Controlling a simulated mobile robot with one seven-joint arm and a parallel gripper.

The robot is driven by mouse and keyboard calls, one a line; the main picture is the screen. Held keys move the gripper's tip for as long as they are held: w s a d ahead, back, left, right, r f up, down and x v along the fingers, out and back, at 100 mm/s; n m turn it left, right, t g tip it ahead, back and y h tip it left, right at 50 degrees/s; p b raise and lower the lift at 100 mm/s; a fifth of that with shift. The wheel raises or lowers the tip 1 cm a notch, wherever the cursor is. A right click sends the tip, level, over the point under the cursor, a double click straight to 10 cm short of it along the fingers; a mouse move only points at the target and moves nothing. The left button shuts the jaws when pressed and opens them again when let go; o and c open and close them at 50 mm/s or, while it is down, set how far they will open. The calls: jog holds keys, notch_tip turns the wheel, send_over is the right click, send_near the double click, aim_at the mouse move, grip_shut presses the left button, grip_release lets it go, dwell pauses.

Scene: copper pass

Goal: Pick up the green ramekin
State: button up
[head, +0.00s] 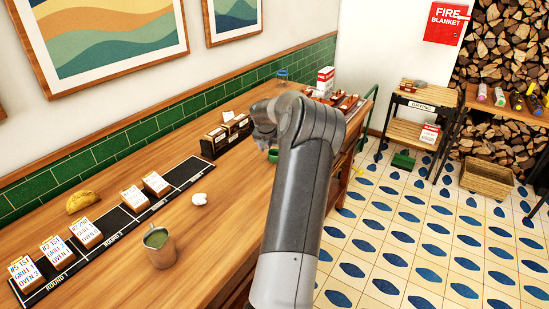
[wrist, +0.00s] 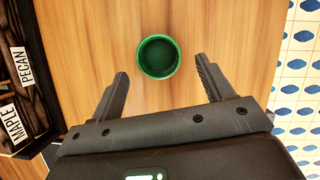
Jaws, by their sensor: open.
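The green ramekin (wrist: 157,54) stands on the wooden counter in the wrist view, its open top facing my camera. It looks empty. My gripper (wrist: 162,68) is open, with one finger to the left and one to the right of the ramekin's near side. The ramekin lies just beyond the fingertips in the picture, and no contact shows. In the head view a small green part of the ramekin (head: 273,155) shows beside my arm, which hides the rest. My gripper's fingers are hard to make out there.
Dark boxes labelled MAPLE and PECAN (wrist: 14,90) stand left of my gripper. The counter's edge and tiled floor (wrist: 298,70) lie to the right.

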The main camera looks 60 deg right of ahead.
aim_at(274, 152)
jog(key=shift+x, duration=1.75)
jog(key=shift+d, duration=0.2)
jog(key=shift+c, duration=0.3)
jog(key=shift+r, duration=0.1)
jog(key=c, duration=1)
